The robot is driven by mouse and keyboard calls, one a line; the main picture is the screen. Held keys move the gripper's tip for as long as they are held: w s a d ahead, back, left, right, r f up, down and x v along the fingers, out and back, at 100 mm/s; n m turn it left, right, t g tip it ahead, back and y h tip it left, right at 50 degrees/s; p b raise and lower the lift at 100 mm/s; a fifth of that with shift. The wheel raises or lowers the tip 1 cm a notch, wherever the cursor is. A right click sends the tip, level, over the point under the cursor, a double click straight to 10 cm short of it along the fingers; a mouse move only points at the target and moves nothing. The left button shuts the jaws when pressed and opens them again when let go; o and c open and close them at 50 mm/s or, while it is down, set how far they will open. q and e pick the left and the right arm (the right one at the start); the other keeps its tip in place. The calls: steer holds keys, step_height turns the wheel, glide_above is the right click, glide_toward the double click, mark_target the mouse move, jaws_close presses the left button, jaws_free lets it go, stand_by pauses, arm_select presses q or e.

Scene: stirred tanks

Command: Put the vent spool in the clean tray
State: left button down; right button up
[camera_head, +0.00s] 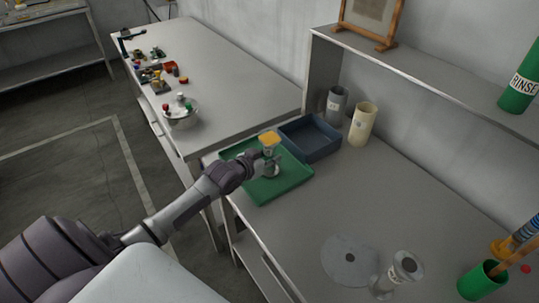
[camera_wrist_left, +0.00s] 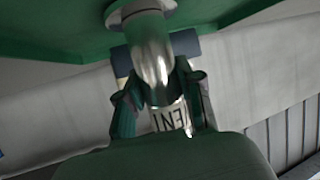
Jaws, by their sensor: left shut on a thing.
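The vent spool (camera_head: 270,170) is a metal pipe piece with a yellow top and a round flange at its lower end. It stands upright over the green tray (camera_head: 279,194); I cannot tell whether its flange touches the tray floor. My left gripper (camera_head: 262,162) is shut on its middle. In the left wrist view the spool's shiny pipe (camera_wrist_left: 150,55) passes between the fingers (camera_wrist_left: 155,100), with the letters "ENT" showing on its label. No tray shows a readable "clean" label. My right gripper is out of view.
A dark blue tray (camera_head: 325,152) adjoins the green tray, with grey (camera_head: 336,104) and cream (camera_head: 362,124) cylinders behind it. A flat grey disc (camera_head: 345,262), another spool (camera_head: 402,270) and a green cup (camera_head: 478,284) stand at front right.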

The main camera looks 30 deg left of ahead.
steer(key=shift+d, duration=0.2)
arm_select(q)
steer(key=shift+f, duration=0.15)
steer(key=c, duration=0.7)
jaws_free()
steer(key=shift+c, duration=0.2)
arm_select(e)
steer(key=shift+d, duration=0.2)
